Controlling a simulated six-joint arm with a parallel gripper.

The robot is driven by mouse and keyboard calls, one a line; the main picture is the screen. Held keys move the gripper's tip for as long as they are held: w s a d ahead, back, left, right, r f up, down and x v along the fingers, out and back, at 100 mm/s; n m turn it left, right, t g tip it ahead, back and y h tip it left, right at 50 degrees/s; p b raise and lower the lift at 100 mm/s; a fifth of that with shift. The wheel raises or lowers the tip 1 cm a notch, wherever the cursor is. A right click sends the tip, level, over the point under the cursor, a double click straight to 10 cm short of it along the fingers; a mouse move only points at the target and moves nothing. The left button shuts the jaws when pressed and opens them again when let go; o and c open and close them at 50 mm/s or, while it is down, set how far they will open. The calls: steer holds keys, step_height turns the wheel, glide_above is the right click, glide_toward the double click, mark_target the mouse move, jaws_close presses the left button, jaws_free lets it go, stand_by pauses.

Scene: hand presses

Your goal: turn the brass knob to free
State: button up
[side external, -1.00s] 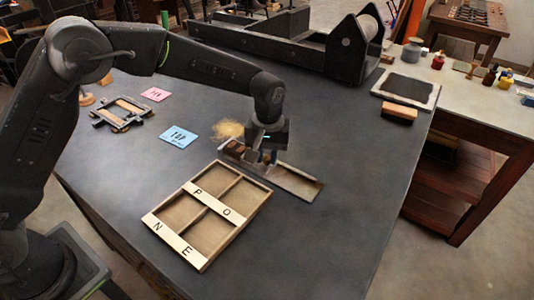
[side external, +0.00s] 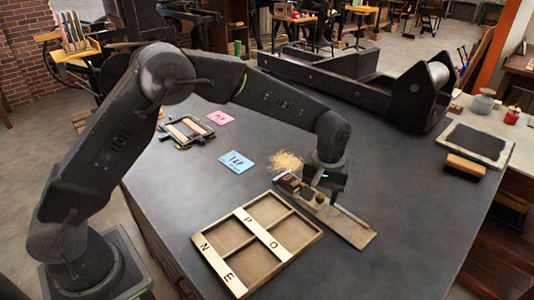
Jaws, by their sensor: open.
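A flat metal composing stick (side external: 352,229) lies on the dark bench top, slanting down to the right. Brown blocks (side external: 289,182) sit at its upper left end. A small brownish round part, which looks like the brass knob (side external: 320,197), shows on the stick just under my gripper (side external: 325,190). My gripper points down over the stick, its jaws open. The fingers partly hide the knob, and I cannot tell whether they touch it or which way it is turned.
A wooden tray (side external: 212,264) with letters N, E, P and O lies just left of the stick. Blue TOP card (side external: 236,162), pink card (side external: 220,117), straw-coloured heap (side external: 286,161) and small frame (side external: 186,131) lie behind. A black press (side external: 340,78) stands at the back.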

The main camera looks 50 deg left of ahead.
mark_target(321, 197)
steer(key=m, duration=0.8)
steer(key=shift+m, duration=0.4)
steer(key=m, duration=0.4)
steer(key=shift+m, duration=0.3)
steer(key=m, duration=0.4)
step_height(321, 197, up, 14)
steer(key=s+a+r+n+t, duration=0.1)
steer(key=s+a+r+n, duration=0.1)
steer(key=s, duration=0.4)
steer(key=s+a+r+n+t, duration=0.1)
steer(key=s+a+r+n, duration=0.1)
steer(key=s+a, duration=0.3)
steer(key=s+a+r+n+t, duration=0.2)
steer(key=s+a+n, duration=0.2)
steer(key=s, duration=0.5)
steer(key=shift+s+r, duration=0.15)
steer(key=shift+r, duration=0.25)
